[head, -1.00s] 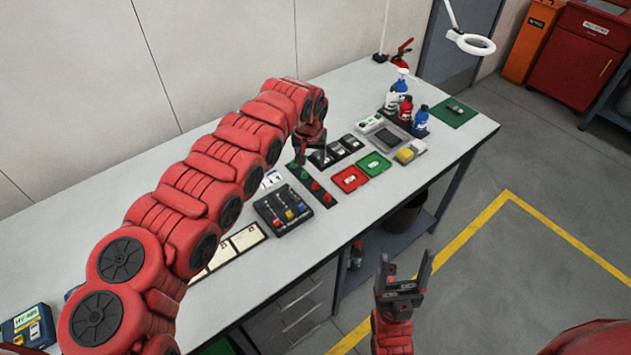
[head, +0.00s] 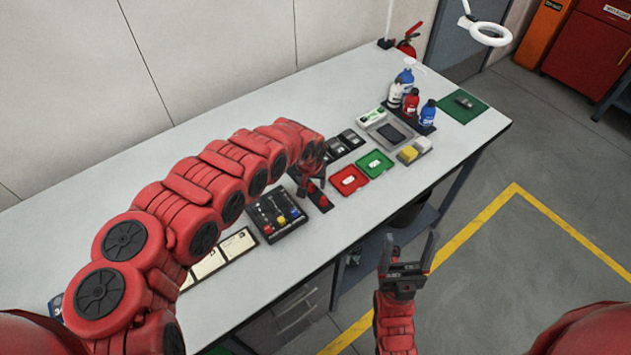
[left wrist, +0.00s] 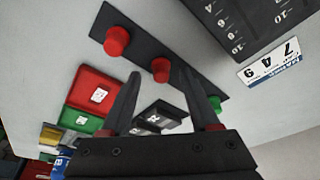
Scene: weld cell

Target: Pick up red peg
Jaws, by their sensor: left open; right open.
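A black strip (left wrist: 190,83) on the bench holds two red pegs and a green peg (left wrist: 215,103), as seen in the left wrist view. One red peg (left wrist: 160,69) shows between my left fingertips; the other red peg (left wrist: 116,41) stands nearer the strip's end. My left gripper (head: 311,187) is open and empty above the strip; contact with a peg cannot be told. In the head view, one red peg (head: 324,199) shows beside the gripper, and the arm hides the green peg. My right gripper (head: 411,240) is open and empty, in front of the bench.
A red tray (head: 348,192) and a green tray (head: 387,164) lie right of the strip. A black box with coloured knobs (head: 291,230) lies to its left. Bottles (head: 411,102) stand further back. The bench top's front left is partly covered by my arm.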

